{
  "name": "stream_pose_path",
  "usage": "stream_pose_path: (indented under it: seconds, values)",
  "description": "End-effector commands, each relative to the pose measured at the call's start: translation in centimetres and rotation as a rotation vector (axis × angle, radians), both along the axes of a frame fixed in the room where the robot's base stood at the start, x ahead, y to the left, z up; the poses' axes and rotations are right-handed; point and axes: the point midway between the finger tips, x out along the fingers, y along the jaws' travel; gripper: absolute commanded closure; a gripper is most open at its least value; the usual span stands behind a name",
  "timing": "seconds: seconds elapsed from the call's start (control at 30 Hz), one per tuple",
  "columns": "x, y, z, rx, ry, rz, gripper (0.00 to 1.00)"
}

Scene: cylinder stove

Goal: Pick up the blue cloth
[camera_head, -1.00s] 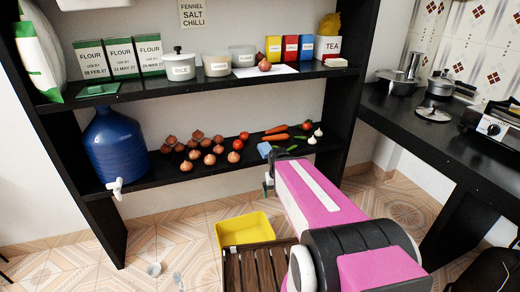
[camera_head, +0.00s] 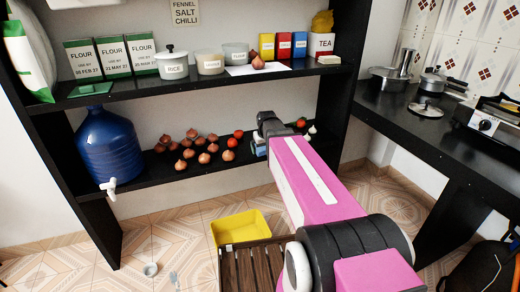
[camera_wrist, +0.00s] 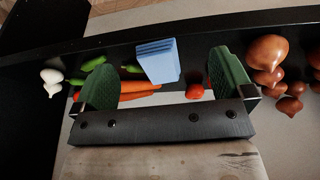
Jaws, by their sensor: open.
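The blue cloth (camera_wrist: 158,61) is a folded light-blue stack on the lower black shelf. In the wrist view it sits between and just beyond my gripper's two green fingers, near the shelf's front edge. My gripper (camera_wrist: 165,80) is open, and no contact with the cloth shows. In the head view my arm hides most of the cloth; a small blue patch (camera_head: 260,150) shows beside my gripper (camera_head: 261,140) at the lower shelf.
Carrots (camera_wrist: 120,96), green chillies (camera_wrist: 94,65), a tomato (camera_wrist: 195,91) and garlic (camera_wrist: 51,82) lie around the cloth. Several onions (camera_wrist: 268,54) are at its right in the wrist view. The upper shelf (camera_head: 200,83) is overhead. A yellow bin (camera_head: 240,227) stands on the floor.

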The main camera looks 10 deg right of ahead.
Motion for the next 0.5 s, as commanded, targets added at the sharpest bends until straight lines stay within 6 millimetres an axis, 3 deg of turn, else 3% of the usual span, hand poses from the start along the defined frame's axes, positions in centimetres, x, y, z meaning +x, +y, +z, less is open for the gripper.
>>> stream_pose_path:
  seconds: [0.03, 0.1, 0.23, 0.37, 0.5]
  values:
    - [2.3, 0.0, 1.3, -0.006, -0.031, 0.014, 0.01]
    - [3.9, 0.0, 2.6, -0.014, -0.060, 0.031, 0.01]
    - [5.4, 0.0, 4.0, -0.022, -0.092, 0.049, 0.01]
    - [5.9, 0.0, 4.0, -0.024, -0.099, 0.053, 0.01]
    - [6.5, -0.1, 2.6, -0.024, -0.097, 0.052, 0.01]
